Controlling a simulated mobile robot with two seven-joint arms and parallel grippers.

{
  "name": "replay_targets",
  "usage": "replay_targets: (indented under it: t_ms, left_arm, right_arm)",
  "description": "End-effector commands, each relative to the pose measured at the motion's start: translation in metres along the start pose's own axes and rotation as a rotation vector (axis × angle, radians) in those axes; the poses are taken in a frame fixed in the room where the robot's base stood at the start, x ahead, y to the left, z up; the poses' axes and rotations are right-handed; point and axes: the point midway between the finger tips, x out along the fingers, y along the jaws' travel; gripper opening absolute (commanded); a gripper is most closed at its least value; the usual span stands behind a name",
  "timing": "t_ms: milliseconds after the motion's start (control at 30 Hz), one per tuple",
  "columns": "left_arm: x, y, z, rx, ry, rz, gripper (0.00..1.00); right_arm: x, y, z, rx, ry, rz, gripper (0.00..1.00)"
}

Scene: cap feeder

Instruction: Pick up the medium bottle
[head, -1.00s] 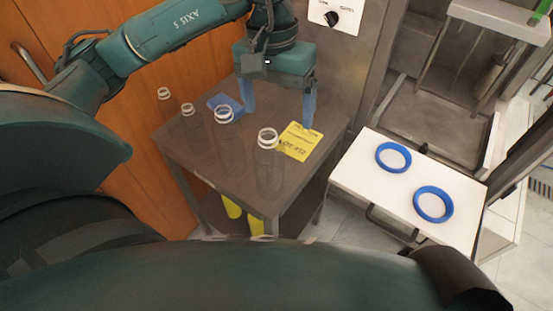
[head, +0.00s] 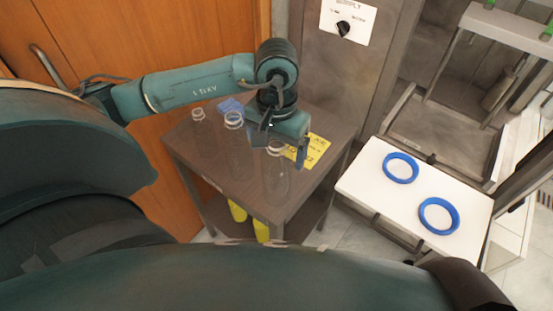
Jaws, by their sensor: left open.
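Clear bottles with pale ring necks stand on the brown table. One is at the back left (head: 198,115), a taller-looking one is in the middle (head: 234,120), and a large one (head: 276,180) is at the front right. I cannot tell for sure which is the medium bottle. My left gripper (head: 277,149) is open, pointing down over the right part of the table. The front right bottle's neck shows just below the gripper's body; whether it lies between the fingers is unclear. The left finger is hard to make out. My right gripper is not in view.
The brown table (head: 205,172) carries a yellow label card (head: 318,145) and a blue card (head: 229,105). Yellow items (head: 237,210) lie beneath. A white tray (head: 375,195) with two blue rings (head: 401,168) stands right. A steel panel with a knob (head: 344,28) is behind.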

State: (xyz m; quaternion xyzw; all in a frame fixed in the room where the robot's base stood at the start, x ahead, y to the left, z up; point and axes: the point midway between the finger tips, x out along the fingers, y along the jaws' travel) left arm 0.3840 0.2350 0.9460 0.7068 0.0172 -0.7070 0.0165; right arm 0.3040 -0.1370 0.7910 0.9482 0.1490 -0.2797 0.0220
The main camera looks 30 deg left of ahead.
Motion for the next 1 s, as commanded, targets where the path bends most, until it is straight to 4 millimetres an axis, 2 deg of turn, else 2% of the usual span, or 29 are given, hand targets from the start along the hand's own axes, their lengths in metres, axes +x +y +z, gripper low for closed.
replay_targets:
  t_ms: [100, 333, 1000]
  left_arm:
    - [0.0097, 0.0006, 0.0004, 0.001, -0.001, 0.001, 0.87]
    - [0.0112, 0.0007, 0.0001, 0.001, 0.001, 0.002, 0.87]
    - [0.0107, 0.0007, 0.0, 0.0, 0.001, 0.002, 0.32]
  right_arm:
    - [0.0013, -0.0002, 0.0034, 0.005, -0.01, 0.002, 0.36]
    - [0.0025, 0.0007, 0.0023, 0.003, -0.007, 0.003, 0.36]
    - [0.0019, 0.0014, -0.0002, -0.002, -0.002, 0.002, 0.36]
